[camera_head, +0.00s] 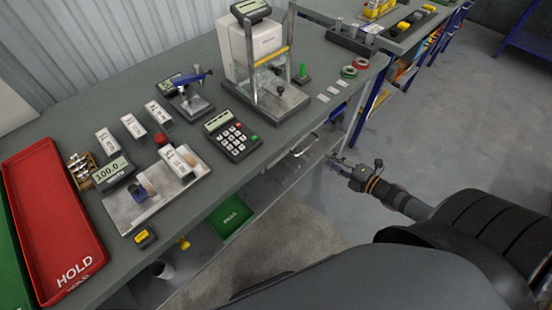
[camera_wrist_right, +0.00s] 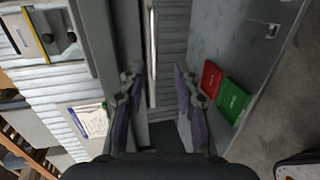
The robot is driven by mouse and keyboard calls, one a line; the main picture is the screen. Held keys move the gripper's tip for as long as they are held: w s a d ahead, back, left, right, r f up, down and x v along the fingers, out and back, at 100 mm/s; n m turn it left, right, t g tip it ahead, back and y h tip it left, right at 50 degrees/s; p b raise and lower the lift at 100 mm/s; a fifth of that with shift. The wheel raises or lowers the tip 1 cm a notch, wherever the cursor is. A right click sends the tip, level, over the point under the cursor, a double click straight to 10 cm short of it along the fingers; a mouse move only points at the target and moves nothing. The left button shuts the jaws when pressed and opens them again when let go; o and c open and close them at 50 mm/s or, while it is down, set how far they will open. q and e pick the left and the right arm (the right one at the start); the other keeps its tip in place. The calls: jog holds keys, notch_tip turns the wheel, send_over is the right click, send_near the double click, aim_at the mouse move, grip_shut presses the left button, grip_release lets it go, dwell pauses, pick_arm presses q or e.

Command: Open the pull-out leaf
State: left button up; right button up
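The pull-out leaf's pale bar handle (camera_head: 305,147) shows under the front edge of the workbench, toward its right end. In the right wrist view the bar handle (camera_wrist_right: 152,58) runs upright in the picture, ahead of the fingertips and between their lines. My right gripper (camera_head: 340,161) is to the right of the handle in the head view. The right wrist view shows its two fingers (camera_wrist_right: 159,80) spread wide with nothing between them. I cannot tell how far the leaf is out; its surface is mostly hidden under the bench. My left gripper is not in view.
The workbench holds a red HOLD tray (camera_head: 42,185), a scale (camera_head: 155,190), a keypad (camera_head: 232,135) and a press-like stand (camera_head: 265,80). Below is a lower shelf with a green bin (camera_head: 230,217). The floor (camera_head: 440,120) right of the bench is clear.

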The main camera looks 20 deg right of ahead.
aim_at(308, 146)
pick_arm(q)
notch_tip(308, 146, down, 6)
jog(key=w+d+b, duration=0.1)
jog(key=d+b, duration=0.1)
jog(key=b, duration=0.4)
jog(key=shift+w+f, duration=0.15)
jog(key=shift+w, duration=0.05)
pick_arm(e)
jog(key=shift+n, duration=0.3)
jog(key=shift+a+r+x, duration=0.1)
jog(key=shift+r+x, duration=0.05)
jog(key=shift+x, duration=1.65)
jog(key=shift+a+r+x, duration=0.15)
jog(key=shift+x, duration=1.65)
jog(key=shift+a+r+x, duration=0.1)
jog(key=shift+r+x, duration=0.05)
jog(key=shift+x, duration=1.6)
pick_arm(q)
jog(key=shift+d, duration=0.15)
pick_arm(e)
jog(key=shift+c, duration=0.4)
grip_shut()
